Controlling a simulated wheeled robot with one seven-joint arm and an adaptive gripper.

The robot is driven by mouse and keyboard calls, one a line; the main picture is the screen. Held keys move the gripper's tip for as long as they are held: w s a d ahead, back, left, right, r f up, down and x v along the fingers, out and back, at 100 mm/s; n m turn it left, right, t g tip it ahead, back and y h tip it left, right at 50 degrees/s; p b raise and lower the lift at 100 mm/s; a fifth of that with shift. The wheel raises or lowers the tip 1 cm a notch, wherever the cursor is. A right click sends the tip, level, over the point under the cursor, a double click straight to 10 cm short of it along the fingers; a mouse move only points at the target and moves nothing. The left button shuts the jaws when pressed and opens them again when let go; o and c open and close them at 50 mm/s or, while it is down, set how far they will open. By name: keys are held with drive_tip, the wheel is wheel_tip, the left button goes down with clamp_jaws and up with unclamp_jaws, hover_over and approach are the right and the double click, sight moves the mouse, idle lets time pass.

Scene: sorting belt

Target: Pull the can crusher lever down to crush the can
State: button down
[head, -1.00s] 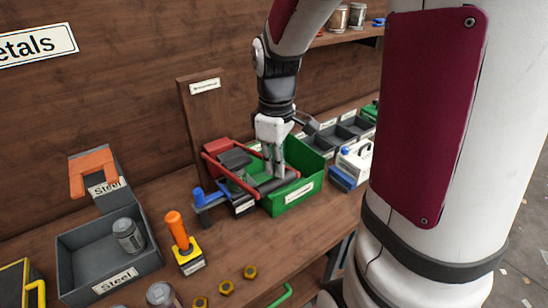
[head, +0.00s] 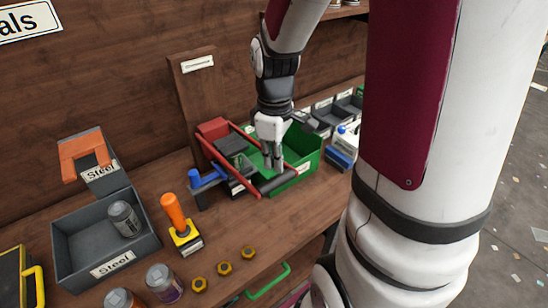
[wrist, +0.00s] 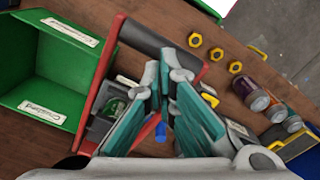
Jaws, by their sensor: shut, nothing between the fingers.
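The can crusher (head: 212,129) stands on the bench, with a red lever frame (head: 222,168) ending in a dark handle bar (head: 277,183). The lever slopes down toward the front. A green can (wrist: 117,107) sits in the crusher bed, partly hidden by the frame in the wrist view. My gripper (head: 273,167) is shut and empty, pointing down at the handle bar.
A green bin (head: 308,152) stands right beside the crusher. A blue-handled part (head: 208,179) and an orange joystick (head: 174,210) are to its left. A grey steel bin (head: 78,262) holds a can.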

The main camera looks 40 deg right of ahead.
sight(275, 178)
drive_tip(key=shift+s+f+b, duration=0.2)
drive_tip(key=shift+f+b, duration=0.7)
drive_tip(key=shift+f, duration=1.35)
drive_tip(key=shift+s+f+b, duration=0.15)
drive_tip(key=shift+f+b, duration=0.7)
drive_tip(key=shift+f, duration=1.35)
wheel_tip(275, 178, up, 2)
drive_tip(key=p, duration=0.3)
drive_tip(key=shift+w+r, duration=0.15)
drive_tip(key=shift+r, duration=0.6)
drive_tip(key=shift+w, duration=0.1)
